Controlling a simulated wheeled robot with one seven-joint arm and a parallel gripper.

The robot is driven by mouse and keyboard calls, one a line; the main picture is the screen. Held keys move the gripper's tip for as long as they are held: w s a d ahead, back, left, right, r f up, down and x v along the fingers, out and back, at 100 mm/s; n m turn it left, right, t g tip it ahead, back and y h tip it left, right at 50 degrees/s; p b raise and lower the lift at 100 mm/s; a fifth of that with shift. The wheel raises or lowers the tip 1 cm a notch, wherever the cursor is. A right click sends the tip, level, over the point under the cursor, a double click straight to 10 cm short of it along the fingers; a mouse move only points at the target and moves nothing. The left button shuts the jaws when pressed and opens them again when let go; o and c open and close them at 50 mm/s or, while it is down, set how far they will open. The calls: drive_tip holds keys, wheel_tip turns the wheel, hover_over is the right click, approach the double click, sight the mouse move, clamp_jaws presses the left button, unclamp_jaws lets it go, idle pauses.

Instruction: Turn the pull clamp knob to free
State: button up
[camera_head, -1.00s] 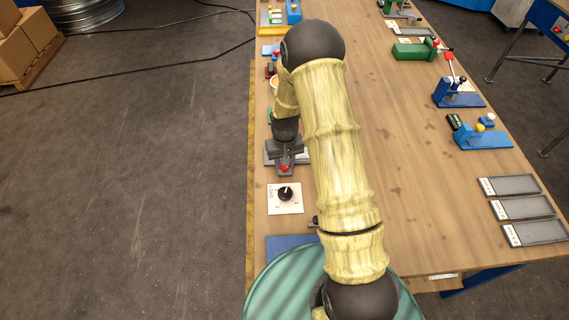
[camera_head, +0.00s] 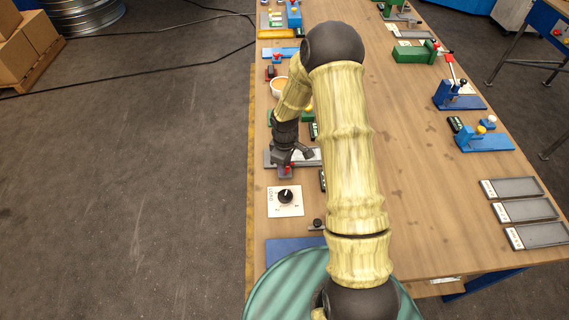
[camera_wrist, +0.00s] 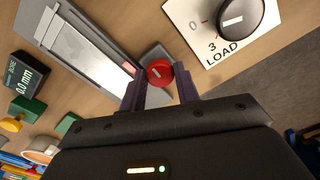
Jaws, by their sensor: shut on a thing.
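The clamp knob is a small round red knob with a white mark line (camera_wrist: 158,72), at the near end of a grey metal fixture (camera_wrist: 82,52) on the bench. In the wrist view my gripper (camera_wrist: 160,82) has its two dark fingers on either side of the red knob, closed on it. In the head view my gripper (camera_head: 288,163) is low over the fixture, and part of the red knob (camera_head: 288,169) shows by the fingers. The fixture's far parts are partly hidden by my gripper.
A white LOAD plate (camera_head: 273,209) with a black dial (camera_head: 286,196) lies just nearer on the bench; the dial also shows in the wrist view (camera_wrist: 240,18). A black display reading 0.0 mm (camera_wrist: 26,72) is beside the fixture. Blue and green fixtures line the bench's right side.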

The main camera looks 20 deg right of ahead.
drive_tip(key=shift+w+r+n, duration=0.1)
drive_tip(key=shift+n, duration=0.4)
drive_tip(key=o, duration=1)
drive_tip(key=shift+c, duration=0.2)
wheel_tip(320, 180, up, 17)
drive_tip(key=b, duration=0.2)
drive_tip(key=shift+r, duration=0.2)
